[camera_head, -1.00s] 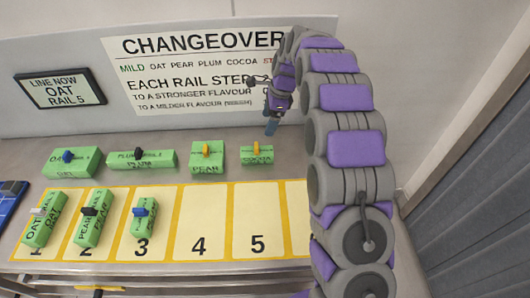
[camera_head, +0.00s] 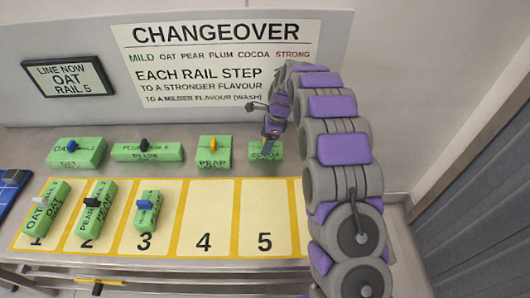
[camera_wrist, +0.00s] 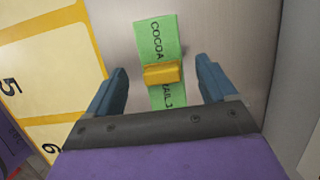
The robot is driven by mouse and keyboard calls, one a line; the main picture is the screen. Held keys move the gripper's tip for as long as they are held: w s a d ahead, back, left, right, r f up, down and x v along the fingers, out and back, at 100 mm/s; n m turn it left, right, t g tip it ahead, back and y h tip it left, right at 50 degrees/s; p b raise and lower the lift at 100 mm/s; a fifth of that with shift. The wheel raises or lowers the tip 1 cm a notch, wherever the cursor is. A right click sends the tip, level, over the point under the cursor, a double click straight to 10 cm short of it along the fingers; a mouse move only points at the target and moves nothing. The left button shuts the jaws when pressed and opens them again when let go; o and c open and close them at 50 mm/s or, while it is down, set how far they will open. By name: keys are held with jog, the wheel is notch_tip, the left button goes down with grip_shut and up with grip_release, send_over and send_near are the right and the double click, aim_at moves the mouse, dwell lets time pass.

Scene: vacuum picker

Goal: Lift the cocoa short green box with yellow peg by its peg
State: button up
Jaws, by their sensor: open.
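The short green box (camera_head: 262,156) labelled COCOA stands at the right end of the back row on the table. In the head view my gripper (camera_head: 269,142) is right over it and hides its peg. In the wrist view the green cocoa box (camera_wrist: 152,36) shows with its yellow peg (camera_wrist: 162,73) across its middle. My gripper (camera_wrist: 161,82) is open, with one blue finger on each side of the peg and a gap to both. I cannot tell how far above the peg the fingertips are.
Left of it in the back row are a green pear box with orange peg (camera_head: 213,154), a plum box (camera_head: 147,152) and an oat box (camera_head: 76,153). More green boxes stand on yellow slots 1, 2 and 3. Slots 4 (camera_head: 204,215) and 5 (camera_head: 264,215) are bare. A wall stands behind.

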jog(key=shift+a+f, duration=0.15)
jog(key=shift+f, duration=0.2)
notch_tip(320, 180, down, 4)
jog(key=shift+w+f+b, duration=0.1)
jog(key=shift+w+b, duration=0.05)
jog(key=shift+b, duration=0.8)
jog(key=shift+a, duration=0.1)
jog(key=shift+c, duration=0.2)
jog(key=shift+a, duration=0.25)
jog(key=c, duration=0.5)
jog(key=shift+d, duration=0.2)
jog(key=c, duration=0.6)
